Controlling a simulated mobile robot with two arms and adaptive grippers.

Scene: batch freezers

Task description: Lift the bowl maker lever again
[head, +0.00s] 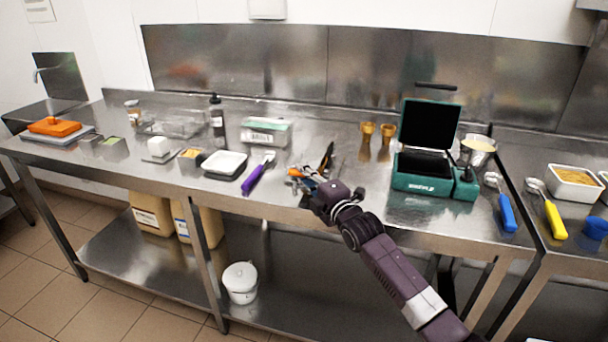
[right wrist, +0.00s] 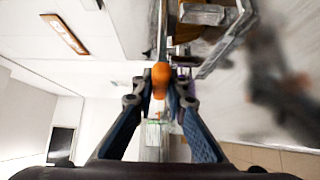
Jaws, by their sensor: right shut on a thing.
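The teal bowl maker (head: 422,183) stands on the steel counter at right of centre in the head view. Its dark lid (head: 430,125) is raised, and the black lever (head: 436,86) sticks up behind the lid's top edge. My right gripper (head: 308,180) is at the counter's front edge, well left of the bowl maker and apart from it. It is shut on an orange-ended tool (right wrist: 161,76), seen between the fingers in the right wrist view. My left gripper is not in view.
Two amber cups (head: 376,140) and a metal container (head: 478,150) flank the bowl maker. A blue-handled scoop (head: 502,203) lies at right.

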